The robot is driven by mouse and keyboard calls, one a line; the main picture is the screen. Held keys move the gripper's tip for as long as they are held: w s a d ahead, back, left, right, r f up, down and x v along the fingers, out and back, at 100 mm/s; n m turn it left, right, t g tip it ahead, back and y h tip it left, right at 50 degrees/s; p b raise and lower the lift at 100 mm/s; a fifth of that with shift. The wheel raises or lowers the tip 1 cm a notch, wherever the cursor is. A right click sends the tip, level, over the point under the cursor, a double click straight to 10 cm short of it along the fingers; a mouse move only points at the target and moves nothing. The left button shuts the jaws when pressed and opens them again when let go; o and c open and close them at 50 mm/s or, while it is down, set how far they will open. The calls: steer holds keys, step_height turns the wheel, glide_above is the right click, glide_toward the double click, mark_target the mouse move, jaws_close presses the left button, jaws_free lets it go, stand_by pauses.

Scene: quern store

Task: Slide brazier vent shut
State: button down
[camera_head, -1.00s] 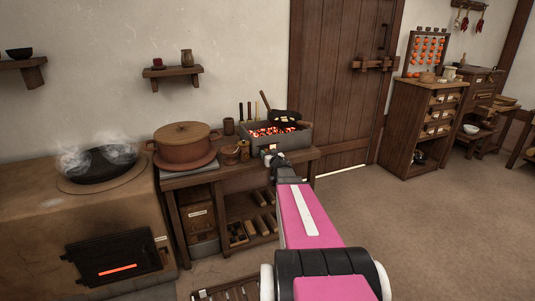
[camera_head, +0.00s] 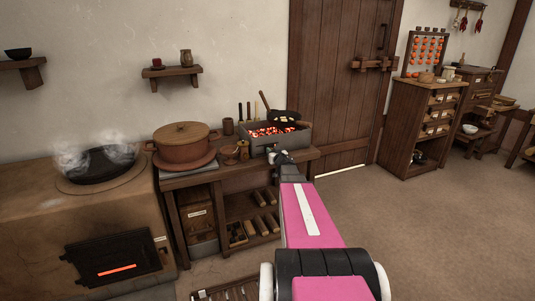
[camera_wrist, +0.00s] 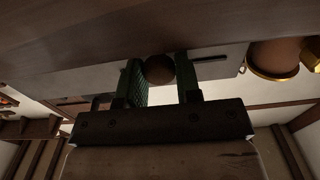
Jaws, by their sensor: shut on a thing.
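The brazier (camera_head: 262,136) is a grey metal box of glowing coals on the wooden bench. My gripper (camera_head: 283,157) is at its front wall, toward the right end. In the wrist view my gripper (camera_wrist: 161,82) is shut on a dark round vent knob (camera_wrist: 159,68), with one green-padded finger on each side. The grey brazier wall (camera_wrist: 222,70) shows behind the fingers. A thin dark slot (camera_wrist: 210,57) runs beside the knob. My arm and gripper hide much of the vent in the head view, so I cannot tell how much opening shows.
A pan (camera_head: 284,117) rests on the coals. Small pots (camera_head: 230,158) and a lidded pot (camera_head: 183,146) stand to the left on the bench (camera_head: 225,172). A steaming stove (camera_head: 60,215) is further left. The floor (camera_head: 400,240) to the right is clear.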

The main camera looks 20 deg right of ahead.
steer(key=shift+d, duration=1)
steer(key=c, duration=0.8)
jaws_free()
steer(key=shift+d, duration=0.1)
steer(key=shift+c, duration=0.2)
steer(key=shift+s, duration=0.1)
steer(key=s, duration=1)
steer(key=shift+s, duration=0.3)
steer(key=shift+d, duration=0.1)
